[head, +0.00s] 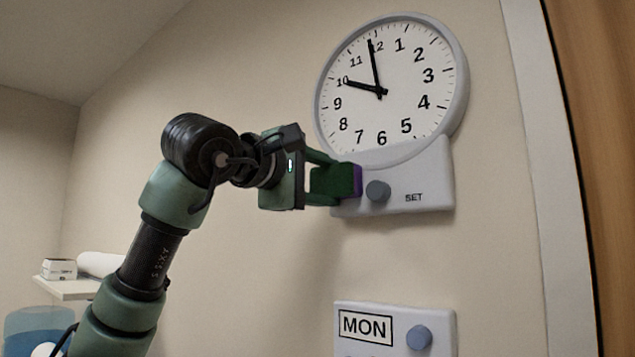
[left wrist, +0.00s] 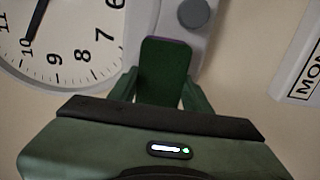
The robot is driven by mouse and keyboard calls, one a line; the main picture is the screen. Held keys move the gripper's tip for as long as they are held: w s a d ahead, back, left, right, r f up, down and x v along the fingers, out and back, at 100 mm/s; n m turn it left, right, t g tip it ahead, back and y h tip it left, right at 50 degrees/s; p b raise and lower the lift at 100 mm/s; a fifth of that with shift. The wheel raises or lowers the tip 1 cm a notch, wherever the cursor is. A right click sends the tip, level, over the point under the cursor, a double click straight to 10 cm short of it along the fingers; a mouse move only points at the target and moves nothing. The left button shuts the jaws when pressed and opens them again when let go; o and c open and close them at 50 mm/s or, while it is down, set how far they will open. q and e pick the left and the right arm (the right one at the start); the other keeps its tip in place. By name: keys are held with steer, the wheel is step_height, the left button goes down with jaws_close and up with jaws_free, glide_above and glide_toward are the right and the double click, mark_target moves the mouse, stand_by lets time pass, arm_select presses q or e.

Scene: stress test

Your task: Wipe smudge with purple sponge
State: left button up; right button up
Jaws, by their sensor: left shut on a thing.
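My left gripper (head: 336,182) is shut on the sponge (head: 358,180), a block with a dark green body and a purple face. The purple face points right, at the left edge of the wall clock's grey lower panel (head: 428,177), just left of its round knob. I cannot tell whether sponge and panel touch. In the left wrist view the sponge (left wrist: 165,72) stands between the fingers, mostly green with a thin purple edge at its far end, against the clock panel. No smudge shows clearly in either view. My right gripper is not in view.
The round clock face (head: 392,85) is above the panel, and the grey knob (head: 378,191) sits close to the sponge. A "MON" panel (head: 365,327) is lower on the wall. A shelf (head: 68,289) is at far left, and a wooden door (head: 600,150) at right.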

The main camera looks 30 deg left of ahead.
arm_select(q)
steer(key=shift+s+d, duration=0.1)
steer(key=shift+d, duration=0.9)
steer(key=shift+a+p, duration=0.3)
steer(key=shift+p, duration=0.05)
steer(key=shift+a+r, duration=0.1)
steer(key=shift+a, duration=0.4)
steer(key=shift+w+a+p, duration=0.25)
steer(key=shift+a+p, duration=0.15)
steer(key=shift+a, duration=0.9)
steer(key=shift+s+d, duration=0.2)
steer(key=shift+s, duration=0.2)
steer(key=s, duration=0.3)
steer(key=shift+s+a+b, duration=0.3)
steer(key=shift+b, duration=0.05)
steer(key=shift+s, duration=0.85)
